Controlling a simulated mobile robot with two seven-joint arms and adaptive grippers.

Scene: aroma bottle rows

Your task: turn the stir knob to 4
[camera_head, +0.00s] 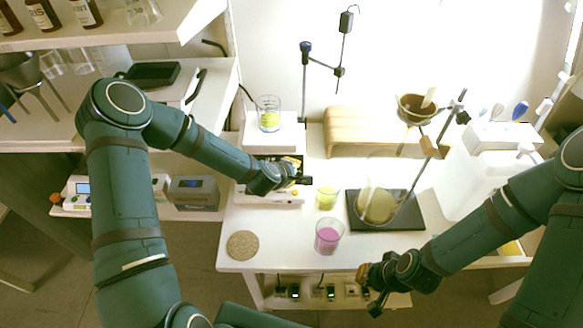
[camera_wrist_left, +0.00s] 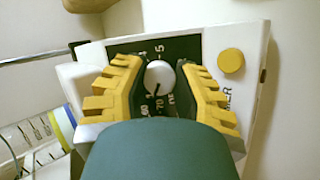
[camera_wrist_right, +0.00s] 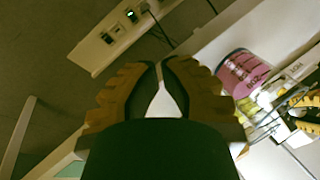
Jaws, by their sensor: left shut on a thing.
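The stir knob (camera_wrist_left: 160,77) is a round white knob on the dark panel of a white stirrer in the left wrist view. Its dark pointer mark points downward, slightly left, near the printed 1; a 5 is printed above the knob. My left gripper (camera_wrist_left: 160,78) has its yellow-ridged fingers on either side of the knob and is shut on it. In the head view the left gripper (camera_head: 300,180) is at the front of the stirrer (camera_head: 255,133) and covers the knob. My right gripper (camera_wrist_right: 160,68) has its fingertips together, with nothing seen between them.
A beaker of yellow liquid (camera_head: 269,116) stands on the stirrer. A round cork mat (camera_head: 242,245) lies at the front left. A yellow button (camera_wrist_left: 231,61) is right of the knob.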

